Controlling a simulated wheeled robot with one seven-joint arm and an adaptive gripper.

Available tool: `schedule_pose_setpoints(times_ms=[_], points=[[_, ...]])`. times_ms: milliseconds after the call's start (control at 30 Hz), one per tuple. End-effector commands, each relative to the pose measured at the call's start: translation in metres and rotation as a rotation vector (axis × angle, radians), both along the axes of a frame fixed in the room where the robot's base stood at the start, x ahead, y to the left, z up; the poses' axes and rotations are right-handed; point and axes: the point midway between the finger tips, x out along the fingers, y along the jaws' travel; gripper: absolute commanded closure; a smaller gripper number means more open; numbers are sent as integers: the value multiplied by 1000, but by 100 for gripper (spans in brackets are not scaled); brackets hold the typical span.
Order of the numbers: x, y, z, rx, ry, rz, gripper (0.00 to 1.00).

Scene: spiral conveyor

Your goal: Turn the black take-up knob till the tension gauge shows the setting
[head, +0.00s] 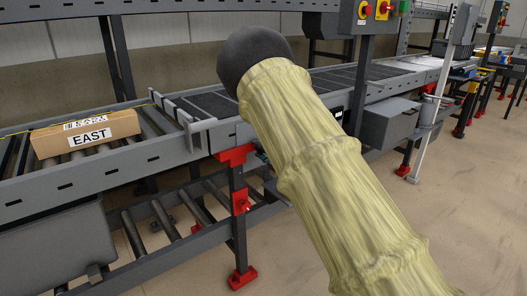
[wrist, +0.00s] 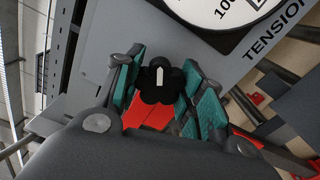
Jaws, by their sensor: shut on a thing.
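The black take-up knob (wrist: 160,86) is lobed and has a white pointer mark, which points nearly straight up in the wrist view. My gripper (wrist: 168,84) is shut on the knob, with a teal-padded finger on either side of it. The tension gauge (wrist: 208,12) is a white dial with a black rim above the knob. Only its lower part with the figure 100 shows; its needle and any setting mark are out of view. The word TENSION is printed on the grey panel (wrist: 105,25) beside it. In the head view my sleeved arm hides the gripper and knob.
A cardboard box (head: 85,137) labelled EAST lies on the roller conveyor (head: 60,187) at left. A red leg clamp (head: 236,154) and a grey motor box (head: 390,122) are by my arm. Open floor (head: 460,210) lies at right.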

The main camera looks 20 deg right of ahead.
Motion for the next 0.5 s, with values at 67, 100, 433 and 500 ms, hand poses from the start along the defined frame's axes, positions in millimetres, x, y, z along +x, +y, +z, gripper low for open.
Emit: schedule_pose_setpoints(times_ms=[67, 100, 433, 500], points=[[0, 0, 0, -7, -2, 0, 85], [0, 0, 0, -8, -3, 0, 85], [0, 0, -1, -10, -3, 0, 85], [0, 0, -1, -9, -2, 0, 52]])
